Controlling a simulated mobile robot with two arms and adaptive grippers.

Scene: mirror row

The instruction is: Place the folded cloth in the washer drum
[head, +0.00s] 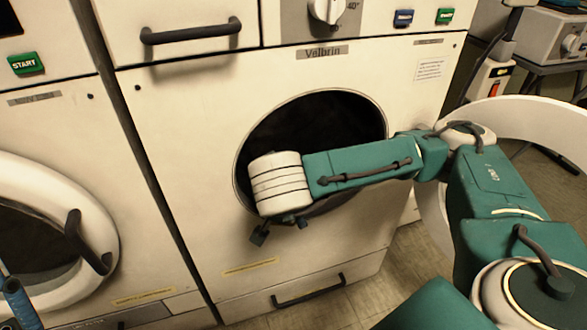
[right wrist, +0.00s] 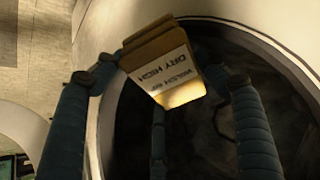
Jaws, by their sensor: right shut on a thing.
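The washer (head: 170,160) stands in the middle of the head view, its round drum opening (head: 325,118) dark inside. My right gripper (head: 280,228) is at the lower left of this opening, with its wrist across the front. In the right wrist view its teal fingers are shut on the folded cloth (right wrist: 165,60), a tan, layered block with a white printed label. Behind the cloth the dark drum opening (right wrist: 200,130) and its pale rim show. The cloth is hidden in the head view, and I cannot tell how deep it is.
The washer's round white door (head: 535,115) is swung open at the right, behind my right arm. A neighbouring machine with a shut round door (head: 105,225) stands at the left. A drawer handle (head: 308,290) is below the opening. Bare floor (head: 380,300) shows at lower right.

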